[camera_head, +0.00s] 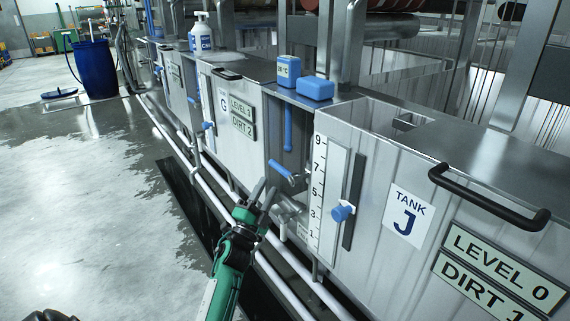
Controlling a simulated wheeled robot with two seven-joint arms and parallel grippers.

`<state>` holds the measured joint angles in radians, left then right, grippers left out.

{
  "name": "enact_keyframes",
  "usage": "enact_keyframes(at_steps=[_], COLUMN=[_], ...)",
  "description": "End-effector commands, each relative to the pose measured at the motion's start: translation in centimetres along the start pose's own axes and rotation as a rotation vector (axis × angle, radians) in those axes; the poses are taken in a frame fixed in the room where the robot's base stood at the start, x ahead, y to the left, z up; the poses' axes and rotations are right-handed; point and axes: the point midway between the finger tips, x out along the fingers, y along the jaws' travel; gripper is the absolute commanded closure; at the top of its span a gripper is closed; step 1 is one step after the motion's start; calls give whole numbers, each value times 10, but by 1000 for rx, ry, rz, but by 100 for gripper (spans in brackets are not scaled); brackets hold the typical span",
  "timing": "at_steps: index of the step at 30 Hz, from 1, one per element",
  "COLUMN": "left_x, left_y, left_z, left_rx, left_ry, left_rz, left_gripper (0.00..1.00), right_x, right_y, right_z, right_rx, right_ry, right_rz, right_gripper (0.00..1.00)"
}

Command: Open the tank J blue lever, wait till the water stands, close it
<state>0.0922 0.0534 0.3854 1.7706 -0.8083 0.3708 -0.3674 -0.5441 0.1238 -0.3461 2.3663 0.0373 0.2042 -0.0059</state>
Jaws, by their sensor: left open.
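Tank J (375,190) is a grey metal tank at the right, with a white "TANK J" label (409,215). A blue lever (281,169) on a metal valve sits in the recess left of the tank's level scale (318,190), slanting down to the right. A blue knob (342,212) sits on the tank front beside the scale. My left gripper (268,189) is open and empty, just below and left of the blue lever, seemingly apart from it. A grey pipe fitting (287,209) is close to its fingers. My right gripper is not in view.
Signs on tank J read "LEVEL 0" (502,262) and "DIRT 1" (475,291). A black handle (490,200) juts from its front. Tank G (228,130) stands beyond. Pale pipes (290,268) run low along the tanks. The wet floor at left (90,210) is clear.

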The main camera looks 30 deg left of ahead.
Motion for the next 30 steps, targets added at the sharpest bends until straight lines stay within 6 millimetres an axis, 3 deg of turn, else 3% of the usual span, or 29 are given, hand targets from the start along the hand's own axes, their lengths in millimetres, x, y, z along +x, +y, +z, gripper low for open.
enact_keyframes(at_steps=[9, 15, 29, 30], left_x=[64, 89, 100, 100], left_y=[0, 1, 1, 1], left_z=[0, 1, 0, 0], left_rx=[0, 0, -1, -1], left_ry=[1, -1, -1, -1], left_rz=[-1, 1, 2, 2], left_gripper=[59, 59, 59, 64], right_x=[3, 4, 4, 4], right_y=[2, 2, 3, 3], right_z=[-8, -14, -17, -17], right_rx=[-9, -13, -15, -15], right_ry=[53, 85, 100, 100], right_rz=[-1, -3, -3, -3], right_gripper=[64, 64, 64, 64])
